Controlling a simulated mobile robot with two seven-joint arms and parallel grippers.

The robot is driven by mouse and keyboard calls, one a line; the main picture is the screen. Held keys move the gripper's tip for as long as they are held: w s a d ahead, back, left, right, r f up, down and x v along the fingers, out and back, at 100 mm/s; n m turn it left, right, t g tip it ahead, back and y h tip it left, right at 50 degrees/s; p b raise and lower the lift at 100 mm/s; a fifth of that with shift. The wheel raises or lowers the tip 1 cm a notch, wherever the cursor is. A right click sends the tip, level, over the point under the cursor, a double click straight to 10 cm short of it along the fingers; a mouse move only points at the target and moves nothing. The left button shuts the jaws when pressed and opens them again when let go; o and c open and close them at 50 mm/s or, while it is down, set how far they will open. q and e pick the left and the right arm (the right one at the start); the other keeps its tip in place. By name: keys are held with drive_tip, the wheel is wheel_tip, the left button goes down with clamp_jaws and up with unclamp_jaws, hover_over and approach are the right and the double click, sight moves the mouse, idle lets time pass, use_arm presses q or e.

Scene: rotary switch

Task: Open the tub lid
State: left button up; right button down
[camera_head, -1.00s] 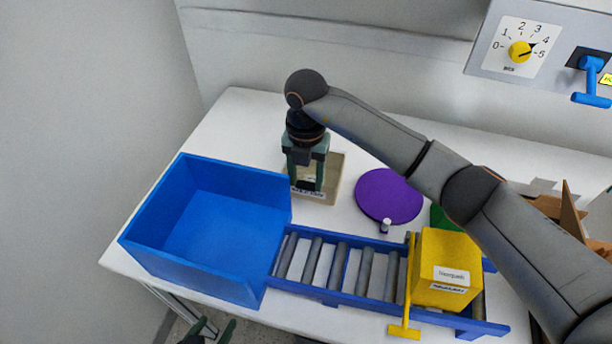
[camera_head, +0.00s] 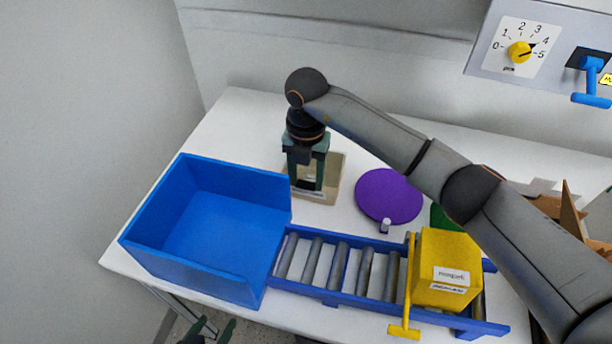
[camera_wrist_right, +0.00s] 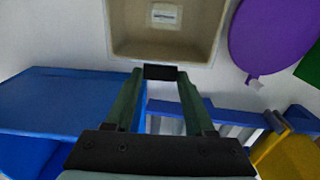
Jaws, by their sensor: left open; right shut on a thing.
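The beige tub (camera_head: 334,178) stands on the white table, right of the blue bin. The right wrist view shows the tub (camera_wrist_right: 122,46) from above, its hollow inside visible with a small white label on the bottom. My right gripper (camera_head: 307,189) points down over the tub's near left part and hides some of it. In the right wrist view, my right gripper (camera_wrist_right: 160,73) is shut on a small black piece (camera_wrist_right: 160,72) at the tub's near edge. I cannot tell how that piece joins a lid. My left gripper (camera_head: 212,329) is open and empty at the bottom edge.
A blue bin (camera_head: 137,226) stands left. A blue roller conveyor (camera_head: 330,296) carries a yellow box (camera_head: 448,255) beside a yellow bar (camera_head: 408,290). A purple disc (camera_head: 390,194) lies right of the tub. A panel (camera_head: 500,75) with a yellow dial and blue lever is on the wall.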

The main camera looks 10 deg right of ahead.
drive_tip(key=shift+w+d+r+g+y+p, duration=0.1)
drive_tip(key=shift+w+r+g+y+p, duration=0.15)
drive_tip(key=shift+r+g, duration=0.45)
drive_tip(key=shift+w+d+r+g+y+p, duration=0.1)
drive_tip(key=shift+w+r+g+y, duration=0.3)
drive_tip(key=shift+r, duration=0.45)
drive_tip(key=shift+w+d+r, duration=0.15)
drive_tip(key=shift+w+r, duration=0.15)
drive_tip(key=shift+r, duration=0.3)
drive_tip(key=shift+w+d+r, duration=0.15)
drive_tip(key=shift+w+r, duration=0.15)
drive_tip(key=shift+r, duration=0.25)
drive_tip(key=shift+w+d+r, duration=0.35)
drive_tip(key=shift+w+r, duration=0.3)
drive_tip(key=shift+r, duration=0.05)
drive_tip(key=c, duration=0.7)
unclamp_jaws()
drive_tip(key=o, duration=0.3)
drive_tip(key=shift+w+f, duration=0.15)
drive_tip(key=shift+o, duration=0.8)
drive_tip(key=s+a+v, duration=0.1)
drive_tip(key=v, duration=0.6)
hover_over(310, 176)
drive_tip(key=w+d, duration=0.1)
drive_tip(key=w, duration=0.2)
drive_tip(key=shift+d+r, duration=0.1)
drive_tip(key=shift+r, duration=0.2)
